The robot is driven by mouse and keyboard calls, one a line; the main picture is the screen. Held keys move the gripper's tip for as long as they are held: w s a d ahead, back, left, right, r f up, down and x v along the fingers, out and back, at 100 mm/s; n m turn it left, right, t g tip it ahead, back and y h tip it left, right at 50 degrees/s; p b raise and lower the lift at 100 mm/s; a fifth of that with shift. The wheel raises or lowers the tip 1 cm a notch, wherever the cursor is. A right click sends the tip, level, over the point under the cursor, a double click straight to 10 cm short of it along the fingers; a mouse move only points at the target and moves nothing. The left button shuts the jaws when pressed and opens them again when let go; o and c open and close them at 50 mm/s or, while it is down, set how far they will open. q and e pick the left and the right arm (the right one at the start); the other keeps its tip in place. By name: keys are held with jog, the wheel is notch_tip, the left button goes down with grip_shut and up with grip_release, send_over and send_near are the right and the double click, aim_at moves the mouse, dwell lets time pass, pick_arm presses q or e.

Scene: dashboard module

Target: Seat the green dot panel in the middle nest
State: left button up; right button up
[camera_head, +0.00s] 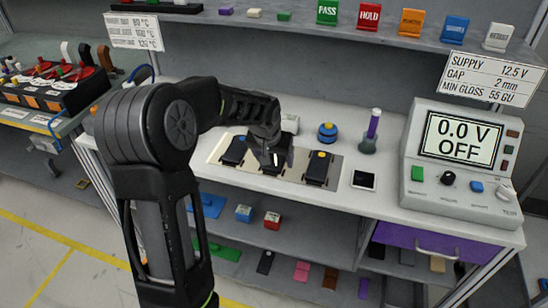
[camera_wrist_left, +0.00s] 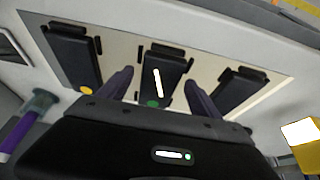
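The green dot panel is a dark panel (camera_wrist_left: 168,62) in the middle of the nest plate. Its green dot (camera_wrist_left: 152,103) shows at its near end in the left wrist view, with a bright strip on its face. My left gripper (camera_head: 271,160) is over the middle nest; in the left wrist view its fingers (camera_wrist_left: 158,88) stand apart, one on each side of the panel, with small gaps visible. In the head view the gripper hides most of this panel. I cannot tell whether it lies fully down in the nest. My right gripper is not in view.
The nest plate (camera_head: 342,160) also holds a yellow dot panel (camera_head: 318,168) on the right and another dark panel (camera_head: 234,150) on the left. A purple-handled tool (camera_head: 373,125), a blue knob (camera_head: 327,132) and a meter reading 0.0 V OFF (camera_head: 462,140) stand near.

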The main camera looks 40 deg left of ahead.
pick_arm(q)
jog(key=shift+r, duration=0.25)
jog(key=shift+s+r, duration=0.1)
jog(key=shift+r, duration=0.15)
jog(key=b+v, duration=0.1)
jog(key=v, duration=1)
jog(key=shift+s+d+r, duration=0.1)
jog(key=shift+s+d, duration=0.05)
dwell(0.3)
